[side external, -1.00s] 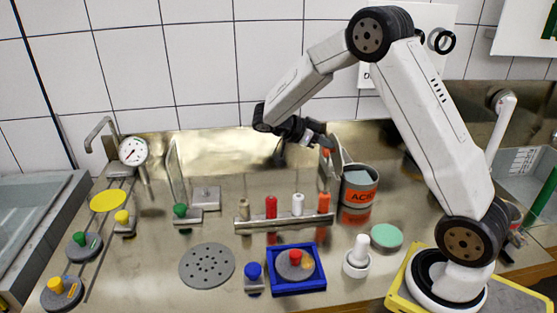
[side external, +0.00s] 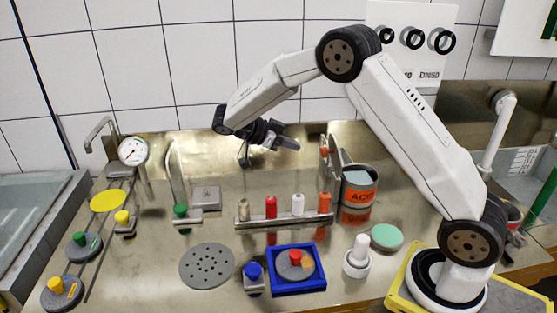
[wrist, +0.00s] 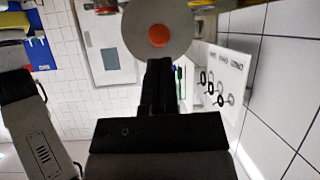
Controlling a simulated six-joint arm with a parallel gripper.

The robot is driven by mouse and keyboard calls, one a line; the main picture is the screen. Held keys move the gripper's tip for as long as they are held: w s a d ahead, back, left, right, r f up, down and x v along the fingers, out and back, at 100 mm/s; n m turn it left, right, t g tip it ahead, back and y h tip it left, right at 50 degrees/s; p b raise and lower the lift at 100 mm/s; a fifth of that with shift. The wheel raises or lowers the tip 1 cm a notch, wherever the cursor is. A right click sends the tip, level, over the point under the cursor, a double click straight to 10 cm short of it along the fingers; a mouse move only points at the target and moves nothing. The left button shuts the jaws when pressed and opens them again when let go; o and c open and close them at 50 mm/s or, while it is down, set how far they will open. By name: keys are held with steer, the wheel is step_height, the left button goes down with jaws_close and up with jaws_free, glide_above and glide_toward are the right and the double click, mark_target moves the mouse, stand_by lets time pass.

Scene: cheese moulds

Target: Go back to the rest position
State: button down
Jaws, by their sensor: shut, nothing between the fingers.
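My gripper (side external: 290,143) is shut and empty, held in the air above the back of the steel bench, to the left of the upright grey disc. Its black fingers (wrist: 159,68) are together in the wrist view. The grey disc (side external: 335,153) with an orange-red knob stands on edge beside the ACID can, apart from my gripper. A grey disc (wrist: 135,30) with an orange-red centre also shows at the top of the wrist view, beyond the fingertips.
A rack with several coloured pegs (side external: 271,207) stands below my gripper. A blue tray (side external: 298,288) and a perforated disc (side external: 207,266) lie in front. The ACID can (side external: 359,190) stands right. The tiled wall (side external: 220,60) is behind. Air left of my gripper is clear.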

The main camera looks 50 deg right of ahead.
steer(key=shift+w+a, duration=0.3)
steer(key=shift+a, duration=0.1)
steer(key=s+a+f+n+t+y, duration=0.3)
steer(key=s+a+n+t+y, duration=0.1)
steer(key=n, duration=0.8)
steer(key=s+a+f+n+t+y, duration=0.3)
steer(key=s+a+n+t+y, duration=0.2)
steer(key=n, duration=0.8)
steer(key=shift+s+a+f+n+t, duration=0.3)
steer(key=shift+s+a+t, duration=0.9)
steer(key=shift+s, duration=1.6)
